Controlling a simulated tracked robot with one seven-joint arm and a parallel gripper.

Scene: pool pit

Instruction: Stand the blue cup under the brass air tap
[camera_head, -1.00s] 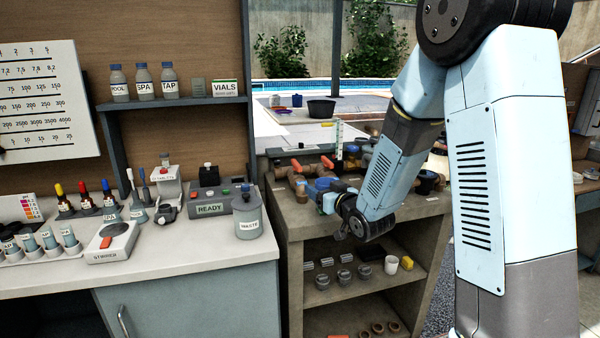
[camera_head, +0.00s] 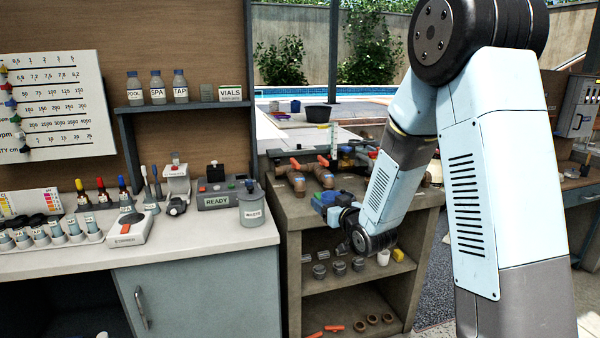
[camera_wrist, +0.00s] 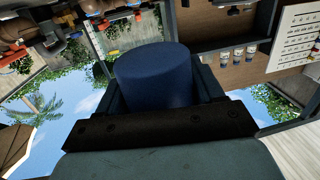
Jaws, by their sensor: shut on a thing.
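The blue cup (camera_wrist: 153,75) fills the middle of the wrist view as a plain dark blue cylinder. My gripper (camera_wrist: 158,98) is shut on it, with a dark finger on either side. In the head view my gripper (camera_head: 334,211) is low over the workbench top, near the left front part, and a patch of blue shows there, partly hidden by my wrist. Brass-coloured pipe fittings with orange handles (camera_head: 297,181) stand just behind and left of it. Fittings like these show upside down in the wrist view (camera_wrist: 95,8). I cannot tell which fitting is the air tap.
The workbench (camera_head: 288,216) has shelves below with grey fittings, a white cup (camera_head: 383,258) and a yellow block (camera_head: 397,255). The left counter carries a grey waste container (camera_head: 251,207), a READY device (camera_head: 215,197) and a stirrer (camera_head: 130,229). Pipework crowds the bench's back.

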